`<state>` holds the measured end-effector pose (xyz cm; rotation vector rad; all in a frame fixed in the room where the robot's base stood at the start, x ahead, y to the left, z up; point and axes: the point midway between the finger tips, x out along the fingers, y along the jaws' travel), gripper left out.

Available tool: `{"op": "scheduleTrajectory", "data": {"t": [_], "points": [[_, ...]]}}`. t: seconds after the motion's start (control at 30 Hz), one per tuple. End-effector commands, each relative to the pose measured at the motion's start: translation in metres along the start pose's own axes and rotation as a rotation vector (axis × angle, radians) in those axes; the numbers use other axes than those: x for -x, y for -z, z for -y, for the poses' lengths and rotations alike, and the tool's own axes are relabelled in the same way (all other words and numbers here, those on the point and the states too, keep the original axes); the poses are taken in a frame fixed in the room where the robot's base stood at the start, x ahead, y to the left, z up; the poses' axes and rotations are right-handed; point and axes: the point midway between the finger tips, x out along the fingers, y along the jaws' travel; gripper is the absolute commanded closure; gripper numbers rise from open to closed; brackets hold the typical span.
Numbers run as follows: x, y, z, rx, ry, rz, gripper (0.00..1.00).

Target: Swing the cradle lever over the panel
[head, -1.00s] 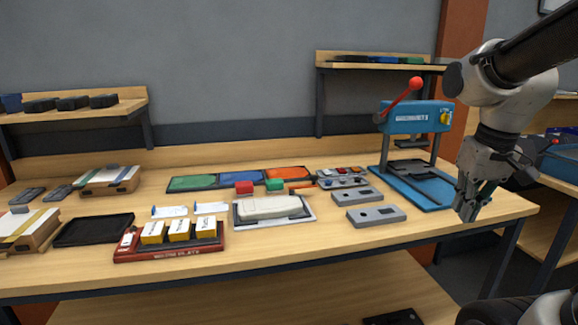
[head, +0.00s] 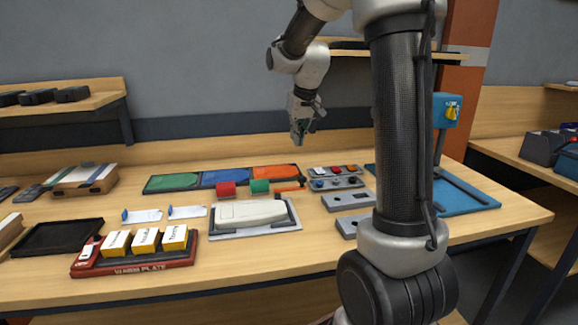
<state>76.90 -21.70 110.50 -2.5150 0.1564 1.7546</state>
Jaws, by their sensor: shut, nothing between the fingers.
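My gripper (head: 298,138) is shut and empty, pointing down in the air above the back of the bench, over the area behind the orange panel (head: 276,172). A cream, handle-like piece (head: 250,212) lies flat on a grey plate (head: 291,224) at mid-bench. A short orange bar (head: 288,188) lies behind it. A grey control panel (head: 335,184) with several coloured knobs stands to the right of the bar. I cannot tell for sure which part is the cradle lever.
A red block (head: 227,189) and a green block (head: 260,186) stand near the orange bar. A red tray (head: 135,267) holds yellow boxes at the front left. Grey plates (head: 347,200) lie partly behind my arm. A shelf (head: 400,52) is at the back. The air around my gripper is clear.

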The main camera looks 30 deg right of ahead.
Motion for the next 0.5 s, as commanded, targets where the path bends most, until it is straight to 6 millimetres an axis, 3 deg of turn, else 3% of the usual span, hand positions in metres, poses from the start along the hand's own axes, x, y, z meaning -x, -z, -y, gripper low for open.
{"op": "scheduleTrajectory", "data": {"t": [0.27, 0.5], "points": [[-0.004, -0.001, 0.000, 0.000, 0.000, 0.003, 1.00], [-0.041, -0.001, 0.000, 0.000, 0.000, 0.005, 1.00]]}}
